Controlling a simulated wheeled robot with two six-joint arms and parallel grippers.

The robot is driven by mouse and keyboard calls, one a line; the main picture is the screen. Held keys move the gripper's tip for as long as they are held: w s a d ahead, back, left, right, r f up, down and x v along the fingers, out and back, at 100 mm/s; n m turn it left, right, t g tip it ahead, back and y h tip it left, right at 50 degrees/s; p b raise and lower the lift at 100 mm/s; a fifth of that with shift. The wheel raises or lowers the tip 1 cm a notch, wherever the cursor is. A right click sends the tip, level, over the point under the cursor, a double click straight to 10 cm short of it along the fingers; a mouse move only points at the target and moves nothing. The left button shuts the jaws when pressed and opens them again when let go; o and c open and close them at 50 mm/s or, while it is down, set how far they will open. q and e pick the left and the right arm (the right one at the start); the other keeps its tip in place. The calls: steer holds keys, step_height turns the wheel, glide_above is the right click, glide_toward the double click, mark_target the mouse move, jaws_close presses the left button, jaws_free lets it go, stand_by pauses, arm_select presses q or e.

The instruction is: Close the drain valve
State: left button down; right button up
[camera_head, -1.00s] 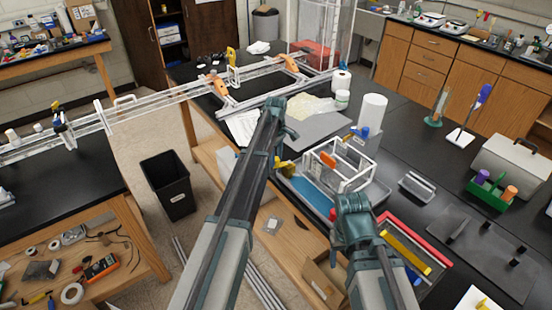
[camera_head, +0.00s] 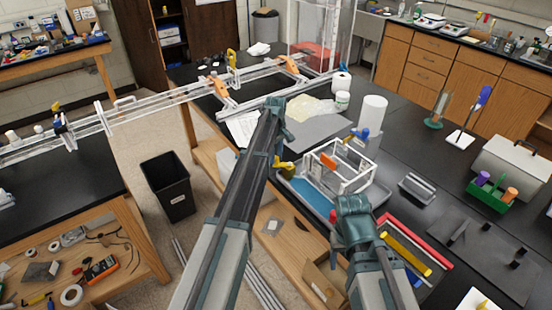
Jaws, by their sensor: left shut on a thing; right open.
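A yellow handle-like part (camera_head: 285,164) shows beside my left forearm, at the left side of a clear-walled frame tank (camera_head: 345,180); it looks like the drain valve's handle, but I cannot tell its angle. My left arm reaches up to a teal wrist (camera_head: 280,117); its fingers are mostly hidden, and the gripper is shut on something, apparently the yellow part. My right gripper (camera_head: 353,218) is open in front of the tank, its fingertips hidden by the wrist. A small red part (camera_head: 333,214) shows just left of it. A blue fitting (camera_head: 362,134) sits behind the tank.
The tank stands in a tray with a blue mat (camera_head: 312,194). A long clear channel (camera_head: 165,101) spans the gap between benches.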

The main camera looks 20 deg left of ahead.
arm_select(q)
steer(key=shift+w+d+m, duration=0.15)
steer(key=shift+w+m, duration=0.55)
steer(key=shift+m, duration=0.95)
steer(key=shift+w+d+m, duration=0.15)
steer(key=shift+w+m, duration=0.6)
steer(key=shift+m, duration=0.95)
steer(key=shift+w+d+m, duration=0.15)
steer(key=shift+w+m, duration=0.55)
steer(key=shift+m, duration=0.95)
steer(key=shift+w, duration=0.1)
steer(key=shift+d, duration=0.1)
steer(key=c, duration=0.6)
jaws_free()
steer(key=shift+o, duration=0.2)
steer(key=shift+r, duration=0.1)
step_height(320, 180, up, 14)
steer(key=p, duration=1.4)
